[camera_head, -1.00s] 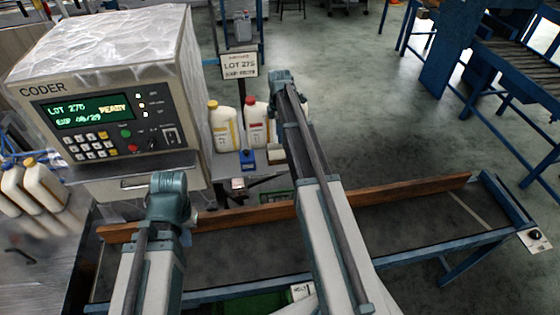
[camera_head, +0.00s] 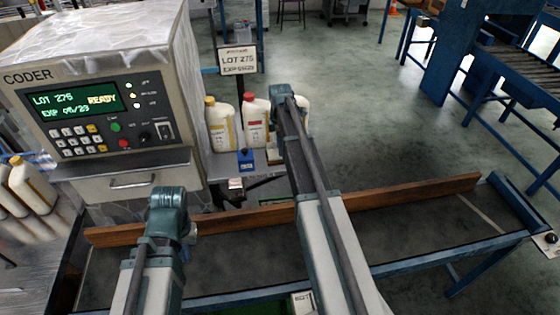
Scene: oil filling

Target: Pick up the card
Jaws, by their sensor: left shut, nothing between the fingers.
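A white printed card reading LOT 275 with an EXP line (camera_head: 238,60) stands upright on a dark post behind the bench. A smaller whitish label or card (camera_head: 302,302) shows at the bottom edge, partly cut off; I cannot tell which one is the task's card. My left arm comes up from the bottom left, and the small part of my left gripper (camera_head: 189,236) that shows is beside its wrist, over the bench and away from both cards. My right arm (camera_head: 289,98) reaches further, to the right of the LOT card. Its fingers are hidden.
The coder machine (camera_head: 95,105) stands at the left with a lit READY display. White bottles with yellow (camera_head: 220,125) and red (camera_head: 256,120) caps stand beside it, behind a small blue item (camera_head: 246,160). A wooden rail (camera_head: 400,195) runs along the conveyor. Open floor lies beyond.

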